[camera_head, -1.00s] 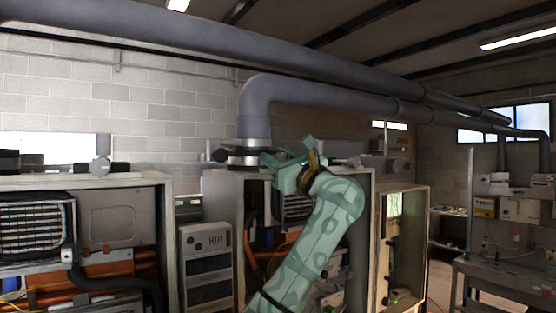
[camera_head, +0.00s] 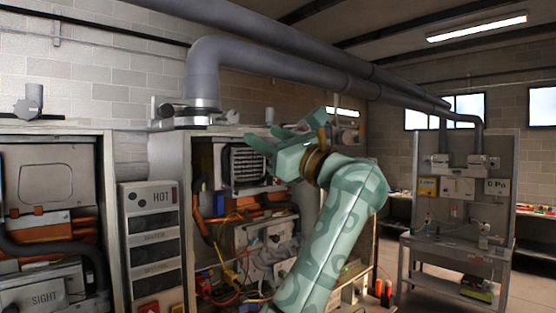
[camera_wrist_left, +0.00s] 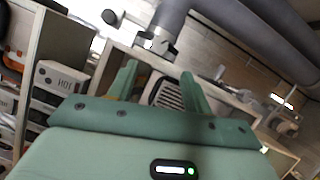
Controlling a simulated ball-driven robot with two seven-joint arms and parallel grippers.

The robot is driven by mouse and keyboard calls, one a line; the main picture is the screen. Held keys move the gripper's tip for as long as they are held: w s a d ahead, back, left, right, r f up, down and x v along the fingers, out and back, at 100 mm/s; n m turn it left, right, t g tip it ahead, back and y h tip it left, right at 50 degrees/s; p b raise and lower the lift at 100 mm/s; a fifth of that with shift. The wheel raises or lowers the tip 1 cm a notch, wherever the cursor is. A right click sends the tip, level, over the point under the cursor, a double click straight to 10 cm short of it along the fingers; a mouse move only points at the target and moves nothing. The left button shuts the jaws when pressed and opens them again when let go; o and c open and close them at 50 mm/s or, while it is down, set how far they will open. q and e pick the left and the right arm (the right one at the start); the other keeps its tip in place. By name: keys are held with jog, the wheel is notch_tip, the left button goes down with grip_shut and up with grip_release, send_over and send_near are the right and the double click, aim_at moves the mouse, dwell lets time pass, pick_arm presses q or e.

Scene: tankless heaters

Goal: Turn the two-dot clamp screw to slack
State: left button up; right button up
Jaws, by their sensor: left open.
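A silver band clamp (camera_head: 197,113) rings the foot of the grey flue pipe above the open heater cabinet. Small fittings stick out on both sides of it; I cannot make out dot marks, so I cannot tell which is the two-dot screw. The clamp also shows in the left wrist view (camera_wrist_left: 157,43), beyond my fingers. My green left gripper (camera_head: 262,139) is open and empty, to the right of the clamp and a little lower in the head view. Its two fingers frame the cabinet's grille in the wrist view (camera_wrist_left: 158,70). My right gripper is not in view.
The open cabinet (camera_head: 170,165) holds a grille, wires and orange pipes. A workbench (camera_head: 455,250) stands at the right. A long overhead pipe (camera_head: 300,62) crosses above.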

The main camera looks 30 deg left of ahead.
pick_arm(q)
jog(key=shift+v, duration=1.2)
jog(key=shift+c, duration=0.3)
